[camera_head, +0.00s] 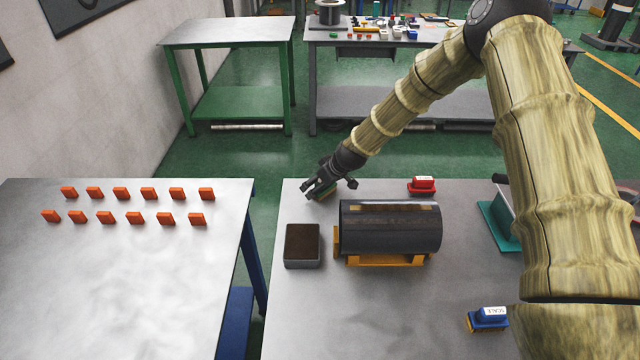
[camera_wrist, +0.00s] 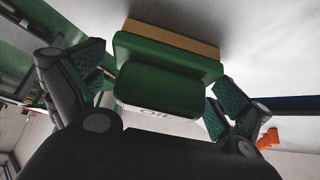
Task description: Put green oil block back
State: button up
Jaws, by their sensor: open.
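The green oil block (camera_wrist: 165,70) shows large in the wrist view, with a tan base and a white label face reading "OIL". It sits on the grey table near its far left edge, and a bit of it shows in the head view (camera_head: 328,193) under my gripper. My gripper (camera_head: 312,192) is at the block. In the wrist view its two fingers (camera_wrist: 158,90) are spread on either side of the block, with a gap visible at the right. Whether either finger touches it I cannot tell.
A dark cylinder (camera_head: 390,228) on a yellow cradle (camera_head: 385,260) lies close by, beside a dark-topped box (camera_head: 302,245). A red block (camera_head: 422,185) and a blue "SCALE" block (camera_head: 488,319) stand on the same table. Several orange pieces (camera_head: 120,193) stand on the left table.

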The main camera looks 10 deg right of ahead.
jog(key=shift+r, duration=0.15)
jog(key=b+v, duration=0.3)
jog(key=v, duration=0.9)
dwell(0.6)
